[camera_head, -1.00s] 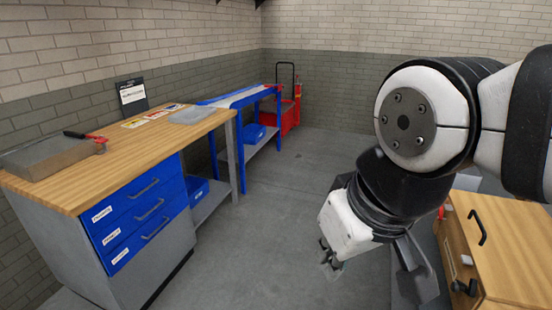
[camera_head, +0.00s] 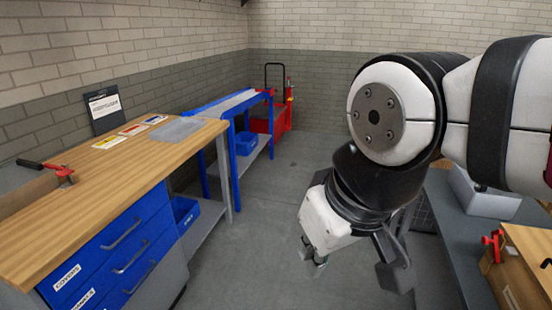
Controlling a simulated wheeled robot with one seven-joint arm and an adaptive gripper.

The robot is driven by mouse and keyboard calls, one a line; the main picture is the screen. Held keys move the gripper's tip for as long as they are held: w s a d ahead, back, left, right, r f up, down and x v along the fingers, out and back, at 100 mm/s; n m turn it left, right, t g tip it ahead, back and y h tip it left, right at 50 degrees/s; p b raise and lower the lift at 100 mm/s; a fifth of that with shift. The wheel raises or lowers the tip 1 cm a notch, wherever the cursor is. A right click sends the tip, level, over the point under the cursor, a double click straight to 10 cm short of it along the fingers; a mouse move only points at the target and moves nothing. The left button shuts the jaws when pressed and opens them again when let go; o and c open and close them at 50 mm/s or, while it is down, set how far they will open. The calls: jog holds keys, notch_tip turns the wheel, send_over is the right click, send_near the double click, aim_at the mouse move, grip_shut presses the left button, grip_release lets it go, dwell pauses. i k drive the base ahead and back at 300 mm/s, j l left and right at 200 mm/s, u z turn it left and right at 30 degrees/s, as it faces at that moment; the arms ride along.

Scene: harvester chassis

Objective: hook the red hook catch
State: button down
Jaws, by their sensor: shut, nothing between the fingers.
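A small red catch (camera_head: 493,243) is on the upper left edge of a wooden box (camera_head: 528,265) at the right edge of the view. Its hook and the part it hooks onto are too small to tell apart. My gripper (camera_head: 318,256) hangs in mid-air over the floor, left of the box and clearly apart from it. Its fingers are shut and empty. The right part of the box is cut off by the picture edge.
A grey bench (camera_head: 447,215) carries the box and a light grey bin (camera_head: 485,198). A wooden-topped workbench (camera_head: 70,220) with blue drawers stands at the left, with a red-and-black clamp (camera_head: 62,172). The grey floor (camera_head: 250,240) between is clear.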

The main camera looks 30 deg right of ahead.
aim_at(485, 240)
jog(key=i, duration=1.55)
jog(key=z, duration=2.95)
